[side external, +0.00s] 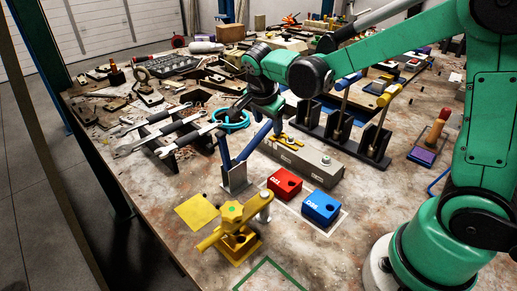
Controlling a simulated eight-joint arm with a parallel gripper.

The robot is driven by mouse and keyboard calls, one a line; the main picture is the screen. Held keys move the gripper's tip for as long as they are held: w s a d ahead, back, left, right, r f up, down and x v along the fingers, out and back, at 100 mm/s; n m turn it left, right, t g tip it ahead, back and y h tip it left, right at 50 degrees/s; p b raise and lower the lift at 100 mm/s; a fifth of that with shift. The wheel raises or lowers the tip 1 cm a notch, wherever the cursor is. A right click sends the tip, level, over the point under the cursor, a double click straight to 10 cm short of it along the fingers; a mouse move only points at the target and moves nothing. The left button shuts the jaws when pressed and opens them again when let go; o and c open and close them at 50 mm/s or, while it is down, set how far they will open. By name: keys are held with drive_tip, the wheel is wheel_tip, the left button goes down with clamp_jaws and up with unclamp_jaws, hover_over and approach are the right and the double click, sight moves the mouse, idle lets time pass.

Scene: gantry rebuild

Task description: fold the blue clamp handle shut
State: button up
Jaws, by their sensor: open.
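A yellow handle (388,95) stands up on the same rack, nearer the right. Exact tip height is unclear.
Red (284,183) and blue (321,207) blocks sit in front. A yellow fixture (236,231) stands near the front edge. Wrenches (160,131) lie on a stand to the left. Clutter fills the back.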

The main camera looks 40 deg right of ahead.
drive_tip(key=shift+x, duration=1.15)
clamp_jaws()
